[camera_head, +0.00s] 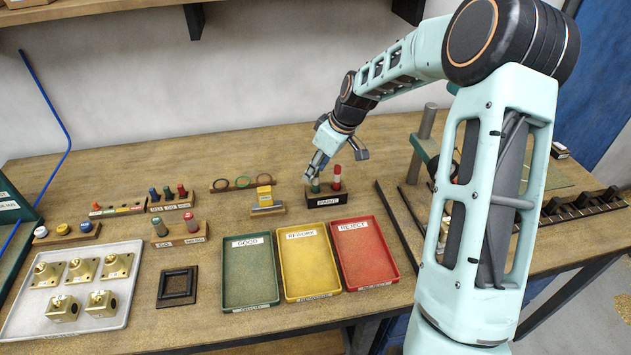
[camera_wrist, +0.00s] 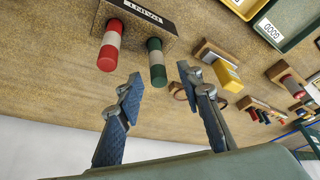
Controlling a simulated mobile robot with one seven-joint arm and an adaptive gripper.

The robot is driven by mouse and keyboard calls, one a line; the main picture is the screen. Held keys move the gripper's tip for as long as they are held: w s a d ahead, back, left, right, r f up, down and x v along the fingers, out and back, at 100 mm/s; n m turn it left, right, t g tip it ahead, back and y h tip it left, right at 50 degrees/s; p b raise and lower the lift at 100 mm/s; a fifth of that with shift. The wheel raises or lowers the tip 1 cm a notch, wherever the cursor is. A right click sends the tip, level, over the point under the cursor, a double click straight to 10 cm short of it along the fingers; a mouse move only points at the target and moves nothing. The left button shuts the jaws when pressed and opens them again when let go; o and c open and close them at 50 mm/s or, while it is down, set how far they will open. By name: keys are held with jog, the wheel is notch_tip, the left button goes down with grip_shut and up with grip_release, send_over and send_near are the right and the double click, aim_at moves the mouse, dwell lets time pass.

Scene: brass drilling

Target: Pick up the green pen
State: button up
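The green pen (camera_wrist: 156,62), with a white band, stands in the dark holder labelled PAINT (camera_wrist: 143,14) in the wrist view. A red pen with a white band (camera_wrist: 110,46) stands beside it. In the head view the holder (camera_head: 322,200) is behind the yellow and red trays, and the green pen (camera_head: 315,187) shows just below my gripper. My gripper (camera_wrist: 160,76) is open, its blue fingers apart. The green pen lies between the fingertips as seen in the wrist view, with a visible gap on either side. I cannot tell how far the fingertips reach along it.
Green (camera_head: 248,285), yellow (camera_head: 309,284) and red (camera_head: 364,270) trays lie in front of the holder. A yellow block (camera_head: 264,195) on a small stand is left of it. A metal tray (camera_head: 20,318) of brass parts is at far left. Bare bench lies behind the holder.

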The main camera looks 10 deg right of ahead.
jog(key=shift+w+a+f, duration=0.1)
jog(key=shift+f, duration=0.35)
grip_shut()
jog(key=shift+r, duration=0.15)
